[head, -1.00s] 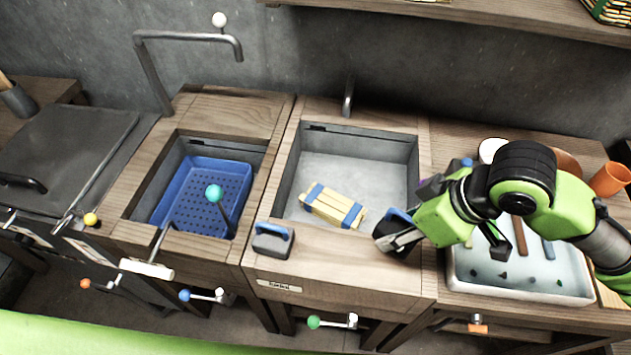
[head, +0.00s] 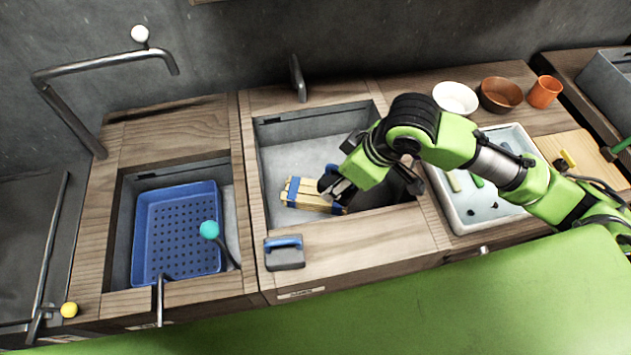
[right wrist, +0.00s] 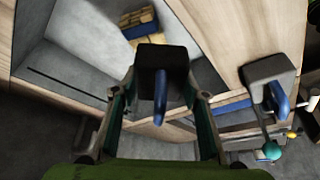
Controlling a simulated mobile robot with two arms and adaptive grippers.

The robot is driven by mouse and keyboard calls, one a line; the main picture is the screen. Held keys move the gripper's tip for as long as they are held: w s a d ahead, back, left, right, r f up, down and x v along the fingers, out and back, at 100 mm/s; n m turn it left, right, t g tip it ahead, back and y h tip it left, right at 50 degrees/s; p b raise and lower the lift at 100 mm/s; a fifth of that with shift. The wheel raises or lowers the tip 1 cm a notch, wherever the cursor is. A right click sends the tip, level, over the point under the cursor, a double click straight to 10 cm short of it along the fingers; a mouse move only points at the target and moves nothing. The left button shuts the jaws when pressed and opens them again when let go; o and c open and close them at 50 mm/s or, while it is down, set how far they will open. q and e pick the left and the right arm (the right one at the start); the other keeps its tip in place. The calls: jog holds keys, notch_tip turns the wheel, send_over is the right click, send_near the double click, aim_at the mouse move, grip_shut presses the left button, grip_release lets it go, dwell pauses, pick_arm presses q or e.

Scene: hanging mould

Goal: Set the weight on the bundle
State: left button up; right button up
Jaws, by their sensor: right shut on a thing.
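The bundle (head: 302,192) of pale yellow sticks with blue bands lies in the middle basin; its right end is partly hidden by my right gripper. My right gripper (head: 338,187) is at that end, shut on a dark weight (right wrist: 162,70) by its blue handle (right wrist: 160,98). In the head view the held weight is mostly hidden by the gripper. In the right wrist view the bundle (right wrist: 138,20) shows just past the weight's far edge. I cannot tell whether weight and bundle touch. My left gripper is not in view.
A second weight with a blue handle (head: 285,255) stands on the wooden front ledge. A blue perforated basket (head: 175,235) sits in the left basin. A white tray (head: 455,222) is on the right, with bowls behind it. A tap (head: 298,78) stands behind the middle basin.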

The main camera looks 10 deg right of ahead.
aim_at(335, 166)
jog(key=w+a+f, duration=0.1)
jog(key=w+f, duration=0.1)
jog(key=w+a+f, duration=0.1)
jog(key=w+f, duration=0.1)
jog(key=w+a+f, duration=0.1)
jog(key=shift+w+f, duration=0.4)
jog(key=shift+w+a+f, duration=0.2)
jog(key=shift+w+f, duration=0.2)
jog(key=shift+f, duration=0.2)
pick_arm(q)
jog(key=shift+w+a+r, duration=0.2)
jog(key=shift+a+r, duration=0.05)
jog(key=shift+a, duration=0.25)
pick_arm(e)
jog(key=shift+f, duration=1.45)
jog(key=shift+f, duration=0.15)
jog(key=o, duration=1.6)
jog(key=shift+c, duration=0.2)
jog(key=shift+s, duration=0.1)
jog(key=v, duration=1.2)
jog(key=shift+p, duration=0.35)
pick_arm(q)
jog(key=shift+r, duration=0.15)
